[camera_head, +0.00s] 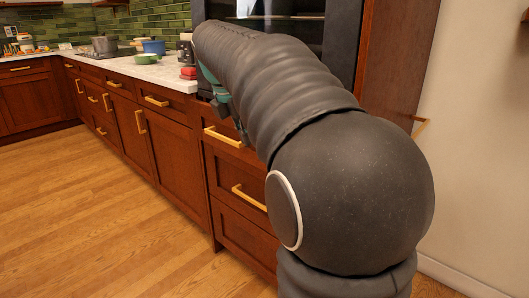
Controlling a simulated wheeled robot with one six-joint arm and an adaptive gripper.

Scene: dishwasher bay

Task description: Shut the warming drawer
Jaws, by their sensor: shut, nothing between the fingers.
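My gripper (222,108) shows only in part, as small dark and teal pieces under the far end of my dark ribbed arm. It is shut, and I see nothing held in it. It is in front of the tall oven unit, above a wooden drawer front (222,162) with a brass bar handle (223,137). A second drawer front (236,220) with a brass handle (249,197) is below it. I cannot tell which front is the warming drawer or how far it stands open, because my arm hides much of this unit.
A dark glass-fronted oven (275,25) stands behind my arm. Wooden base cabinets (160,140) with a pale counter (150,70) run to the left. A pot (104,45) and bowls are on the counter. The wooden floor (90,220) at left is clear. A white wall (480,150) is at right.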

